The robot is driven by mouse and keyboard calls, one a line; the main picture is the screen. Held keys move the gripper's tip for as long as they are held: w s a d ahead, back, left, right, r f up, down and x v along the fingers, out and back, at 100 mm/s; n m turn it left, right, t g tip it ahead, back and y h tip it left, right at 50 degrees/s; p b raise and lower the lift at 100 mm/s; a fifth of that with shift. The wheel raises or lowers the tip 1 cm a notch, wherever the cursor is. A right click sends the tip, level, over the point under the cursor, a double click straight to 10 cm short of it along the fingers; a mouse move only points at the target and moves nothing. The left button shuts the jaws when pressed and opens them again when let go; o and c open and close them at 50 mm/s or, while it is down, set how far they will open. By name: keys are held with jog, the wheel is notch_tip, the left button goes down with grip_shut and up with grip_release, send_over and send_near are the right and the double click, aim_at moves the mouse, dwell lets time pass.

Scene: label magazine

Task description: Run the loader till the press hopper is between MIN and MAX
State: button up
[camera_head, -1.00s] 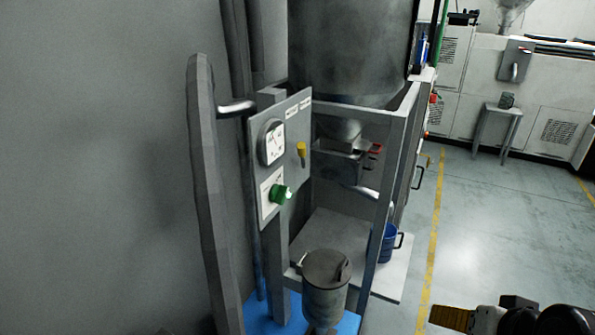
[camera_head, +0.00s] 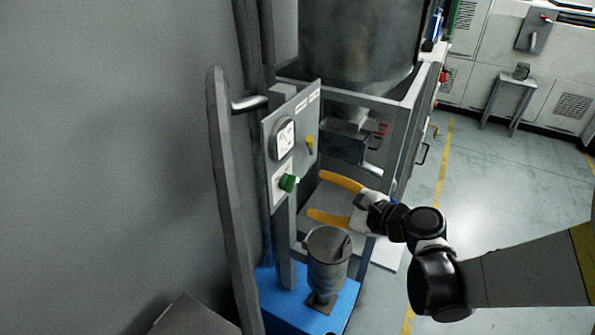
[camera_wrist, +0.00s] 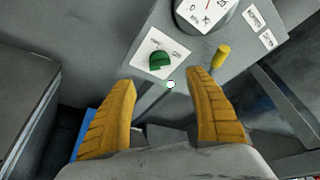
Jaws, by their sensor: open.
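A grey control panel (camera_head: 301,125) carries a round white gauge (camera_head: 284,140), a green knob (camera_head: 289,183) on a white plate and a yellow lever (camera_head: 310,145). The wrist view shows the green knob (camera_wrist: 159,61) ahead of the fingers, the yellow lever (camera_wrist: 222,55) to its right and part of the gauge (camera_wrist: 207,12), whose reading I cannot tell. My gripper (camera_head: 317,195) is open and empty, its yellow fingers pointing at the panel, apart from the knob. A large grey drum (camera_head: 360,45) hangs in the frame above; a small grey vessel (camera_head: 328,265) stands below. Neither shows a readable MIN or MAX mark.
A grey upright post (camera_head: 228,190) stands left of the panel. The small vessel sits on a blue base (camera_head: 285,305). Grey frame bars (camera_head: 405,130) stand behind my gripper. Open floor (camera_head: 490,190) lies to the right, with a small stool (camera_head: 515,85) farther back.

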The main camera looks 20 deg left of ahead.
aim_at(292, 184)
jog(key=b+x, duration=0.1)
jog(key=x, duration=0.9)
jog(key=shift+w+a+b, duration=0.15)
jog(key=shift+a+b, duration=0.15)
jog(key=c, duration=1.2)
